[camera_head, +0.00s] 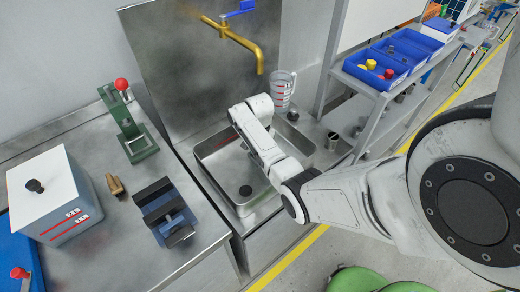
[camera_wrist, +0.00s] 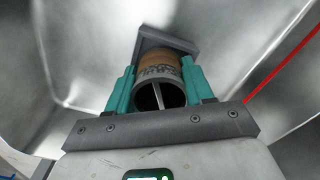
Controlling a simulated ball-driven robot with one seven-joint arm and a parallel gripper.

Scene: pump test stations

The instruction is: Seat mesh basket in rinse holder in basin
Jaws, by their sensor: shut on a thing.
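The steel basin (camera_head: 212,157) stands in the middle of the head view, with a dark drain in its floor. My arm reaches over its right side and hides my gripper there. In the wrist view my gripper (camera_wrist: 160,72) has teal fingers shut on the mesh basket (camera_wrist: 158,60), a brownish cylinder with a dark round opening and a light bar across it. A grey angular bracket (camera_wrist: 165,38), perhaps the rinse holder, shows just beyond the basket's far end. I cannot tell whether the basket is inside it or only near it. Shiny basin walls surround them.
A yellow tap (camera_head: 245,45) with a blue lever hangs over the basin. A blue-black vise (camera_head: 165,212) and a green press (camera_head: 132,130) are on the left bench.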

